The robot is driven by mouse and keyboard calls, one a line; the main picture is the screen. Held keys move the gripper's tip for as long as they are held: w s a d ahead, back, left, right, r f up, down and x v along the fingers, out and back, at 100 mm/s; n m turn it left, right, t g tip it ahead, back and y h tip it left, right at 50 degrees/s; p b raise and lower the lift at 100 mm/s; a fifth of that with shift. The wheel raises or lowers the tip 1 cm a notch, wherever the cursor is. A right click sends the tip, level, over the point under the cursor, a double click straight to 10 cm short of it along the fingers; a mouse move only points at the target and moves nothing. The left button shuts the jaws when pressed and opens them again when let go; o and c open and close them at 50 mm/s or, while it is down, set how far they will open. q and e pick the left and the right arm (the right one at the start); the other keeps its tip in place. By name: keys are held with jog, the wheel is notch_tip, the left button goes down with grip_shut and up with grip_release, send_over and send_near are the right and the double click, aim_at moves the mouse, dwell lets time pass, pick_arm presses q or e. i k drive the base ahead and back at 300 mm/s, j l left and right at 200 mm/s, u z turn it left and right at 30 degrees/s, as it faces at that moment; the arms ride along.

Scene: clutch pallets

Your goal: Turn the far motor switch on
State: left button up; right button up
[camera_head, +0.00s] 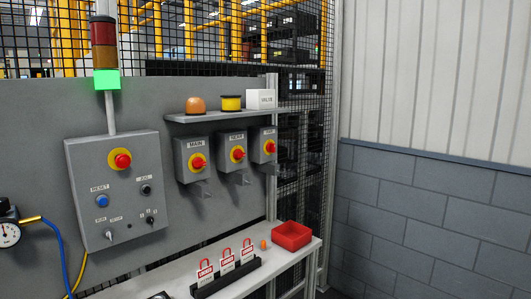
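Three grey switch boxes hang in a row on the grey panel, each with a red knob on a yellow disc. The left box (192,161) is labelled MAIN. The middle box (231,158) has a label that seems to read NEAR. The rightmost box (264,146) is the far motor switch by its place; its label is too small to read surely. Its red knob (270,147) faces forward, and I cannot tell its on or off position. A bracket sticks out below each box. Neither of my grippers is in view.
A control box (117,205) with a red button is at left, below a stack light (106,80) lit green. A shelf (222,116) sits above the switches. The bench below holds red padlock tags (227,256) and a red tray (291,236). A gauge (8,234) is far left.

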aim_at(270, 147)
jog(key=i+l+z, duration=0.4)
jog(key=l, duration=0.4)
jog(key=i+l+z, duration=0.4)
jog(key=i+l, duration=0.25)
